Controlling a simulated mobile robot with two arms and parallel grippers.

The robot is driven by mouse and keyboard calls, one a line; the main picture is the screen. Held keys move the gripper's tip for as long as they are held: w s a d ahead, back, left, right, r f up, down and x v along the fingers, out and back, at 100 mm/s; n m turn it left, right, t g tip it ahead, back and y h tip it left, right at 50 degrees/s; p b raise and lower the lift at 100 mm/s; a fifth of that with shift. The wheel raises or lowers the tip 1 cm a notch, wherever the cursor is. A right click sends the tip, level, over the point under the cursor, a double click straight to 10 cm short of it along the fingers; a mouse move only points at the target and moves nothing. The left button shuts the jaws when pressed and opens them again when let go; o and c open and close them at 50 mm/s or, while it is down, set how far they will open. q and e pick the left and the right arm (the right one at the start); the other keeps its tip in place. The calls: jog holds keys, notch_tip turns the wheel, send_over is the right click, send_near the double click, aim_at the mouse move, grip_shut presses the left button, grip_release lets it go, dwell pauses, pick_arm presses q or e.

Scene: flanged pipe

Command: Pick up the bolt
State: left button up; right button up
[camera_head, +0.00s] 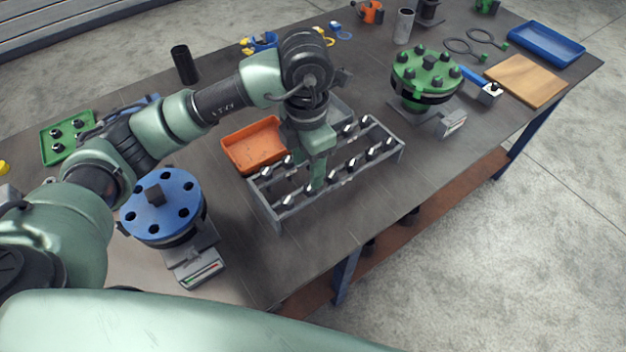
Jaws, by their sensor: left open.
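Several silver-and-black bolts (372,152) stand in two rows in a grey metal rack (277,215) in the middle of the table. My left gripper (316,178) points down over the rack, its green fingers among the bolts of the front row. It is open. A bolt (309,188) stands right beside the fingers; whether it is between them cannot be told, as the wrist and fingers hide part of the rack. A blue flange (163,205) with empty holes stands left of the rack. My right gripper is not in view.
An orange tray (252,146) lies behind the rack. A green flange (426,76) with bolts stands at the right. A green tray (68,137) is at the left, and a wooden board (525,80) and blue tray (546,44) at the far right. The table between rack and front edge is clear.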

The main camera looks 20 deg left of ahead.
aim_at(310, 194)
pick_arm(q)
jog(key=shift+s+d+f+p, duration=0.15)
jog(key=shift+f+p, duration=0.4)
jog(key=shift+f, duration=0.35)
jog(key=shift+d+f+p, duration=0.1)
jog(key=shift+f+p, duration=0.35)
jog(key=shift+f, duration=0.3)
jog(key=f, duration=0.2)
jog(key=shift+w+f, duration=0.3)
grip_shut()
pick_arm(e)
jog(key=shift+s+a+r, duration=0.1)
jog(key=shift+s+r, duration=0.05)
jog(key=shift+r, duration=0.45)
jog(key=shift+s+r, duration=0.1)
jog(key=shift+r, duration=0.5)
